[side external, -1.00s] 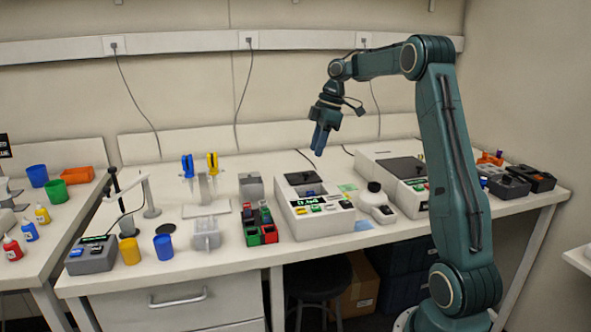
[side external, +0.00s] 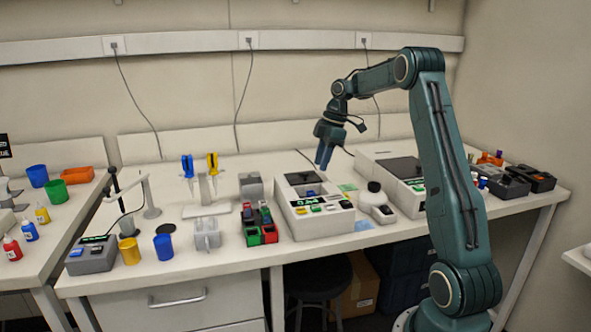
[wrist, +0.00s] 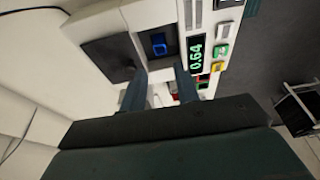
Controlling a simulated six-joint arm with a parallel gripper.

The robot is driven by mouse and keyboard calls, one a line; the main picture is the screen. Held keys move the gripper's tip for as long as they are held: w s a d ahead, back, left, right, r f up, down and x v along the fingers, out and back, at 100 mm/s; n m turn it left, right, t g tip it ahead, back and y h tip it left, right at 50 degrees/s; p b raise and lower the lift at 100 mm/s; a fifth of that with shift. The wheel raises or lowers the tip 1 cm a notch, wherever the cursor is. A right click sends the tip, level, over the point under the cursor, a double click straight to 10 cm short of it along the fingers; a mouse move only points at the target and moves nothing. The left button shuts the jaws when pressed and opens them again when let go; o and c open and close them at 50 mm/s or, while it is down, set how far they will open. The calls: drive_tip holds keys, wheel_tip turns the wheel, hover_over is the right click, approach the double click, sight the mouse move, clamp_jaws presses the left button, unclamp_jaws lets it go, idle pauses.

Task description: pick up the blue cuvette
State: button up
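The blue cuvette (wrist: 158,47) sits in the dark square well of a white benchtop instrument (wrist: 108,22). In the side view only a small blue spot (side external: 310,193) shows in the well of this instrument (side external: 326,228). My gripper (side external: 323,167) hangs above the instrument, slightly to the right of the well, pointing down. In the wrist view my gripper (wrist: 160,84) has its two fingers apart with nothing held between them. The cuvette appears beyond the fingertips, roughly in line with the gap and not touched.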

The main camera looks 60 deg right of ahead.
drive_tip(key=shift+x, duration=2.55)
drive_tip(key=shift+x, duration=2.6)
drive_tip(key=c, duration=0.5)
